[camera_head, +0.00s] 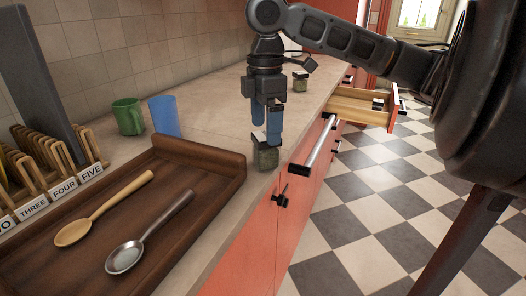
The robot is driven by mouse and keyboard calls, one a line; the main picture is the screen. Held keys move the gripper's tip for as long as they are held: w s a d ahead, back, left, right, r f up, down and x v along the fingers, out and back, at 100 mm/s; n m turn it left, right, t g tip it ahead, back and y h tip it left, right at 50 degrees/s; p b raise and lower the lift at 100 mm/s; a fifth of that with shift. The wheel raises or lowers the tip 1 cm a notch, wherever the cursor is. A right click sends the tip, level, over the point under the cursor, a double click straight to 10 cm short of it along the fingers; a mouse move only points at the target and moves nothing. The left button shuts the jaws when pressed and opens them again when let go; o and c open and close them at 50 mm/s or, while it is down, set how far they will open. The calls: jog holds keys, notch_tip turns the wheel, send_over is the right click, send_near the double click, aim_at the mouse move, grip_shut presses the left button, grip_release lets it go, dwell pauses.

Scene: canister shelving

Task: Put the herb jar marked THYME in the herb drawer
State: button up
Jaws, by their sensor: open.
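A small glass herb jar (267,158) with green contents and a dark lid stands on the counter near its front edge. No readable label shows on it, so I cannot tell if it is THYME. My gripper (267,130) points down just above this jar, with its blue fingers open around or beside the lid; I cannot tell which. A second similar jar (300,84) stands farther back on the counter, behind my gripper. A wooden drawer (350,112) with a red front is pulled out at the right. A small dark and white item (378,104) is in it.
A brown wooden tray (226,168) holding a wooden spoon (105,207) and a metal spoon (150,233) fills the near counter. A green mug (128,117), a blue cup (164,116) and a numbered slotted rack (64,188) stand at left. A rail handle (319,143) sticks out from the red cabinet front.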

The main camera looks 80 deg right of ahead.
aim_at(266, 150)
notch_tip(266, 150, down, 7)
jog(key=shift+s+a+r, duration=0.1)
dwell(0.3)
jog(key=c, duration=1.2)
